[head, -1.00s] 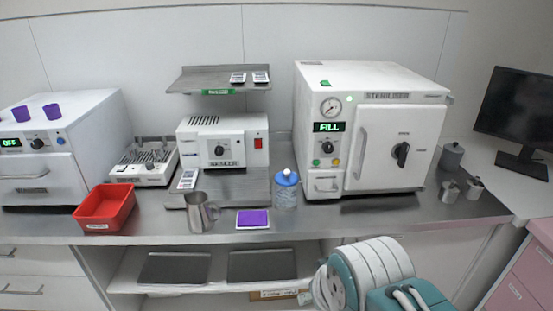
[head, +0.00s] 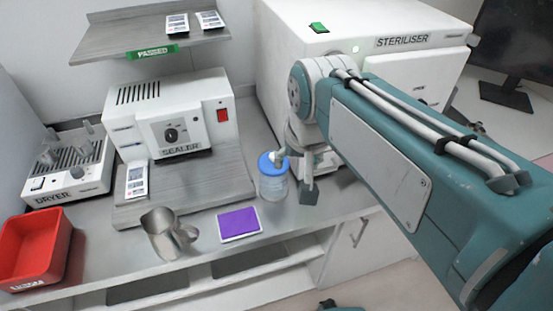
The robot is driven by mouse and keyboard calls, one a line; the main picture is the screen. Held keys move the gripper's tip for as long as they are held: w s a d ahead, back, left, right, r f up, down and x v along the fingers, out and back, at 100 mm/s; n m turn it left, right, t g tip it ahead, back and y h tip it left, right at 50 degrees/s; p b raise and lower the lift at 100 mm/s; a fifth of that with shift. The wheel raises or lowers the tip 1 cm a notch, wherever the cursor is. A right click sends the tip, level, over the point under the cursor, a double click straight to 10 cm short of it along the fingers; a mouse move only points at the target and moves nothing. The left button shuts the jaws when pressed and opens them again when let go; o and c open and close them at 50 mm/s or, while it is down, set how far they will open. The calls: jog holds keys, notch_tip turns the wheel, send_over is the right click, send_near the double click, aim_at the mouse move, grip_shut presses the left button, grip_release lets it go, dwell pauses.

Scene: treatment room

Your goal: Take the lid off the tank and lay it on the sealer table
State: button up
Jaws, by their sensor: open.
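The tank (head: 273,188) is a clear, bluish cylinder standing upright on the steel counter, right of the sealer. Its blue lid (head: 266,165) sits on top; the lid's pale knob is partly hidden by my gripper. My gripper (head: 294,174) is open at the lid's right side, with one finger close by the knob and the other to the right of the tank. I cannot tell whether it touches the lid. The sealer table (head: 213,185) is a grey plate under and in front of the white sealer (head: 173,120), left of the tank.
A pouch (head: 137,180) lies on the sealer table's left part. A metal jug (head: 163,236) and a purple pad (head: 239,223) stand in front of it. The steriliser (head: 285,75) is behind my arm. A red tray (head: 35,248) is at far left. The table's front right part is bare.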

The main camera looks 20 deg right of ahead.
jog(key=w+m+g, duration=0.2)
jog(key=w+m, duration=0.1)
jog(key=w, duration=0.5)
jog(key=m+g, duration=0.2)
jog(key=m, duration=0.1)
send_over(273, 155)
jog(key=f, duration=0.6)
jog(key=shift+w+d+f, duration=0.1)
jog(key=shift+d+f, duration=0.25)
jog(key=shift+f, duration=0.05)
jog(key=f, duration=0.5)
jog(key=shift+a, duration=0.3)
grip_shut()
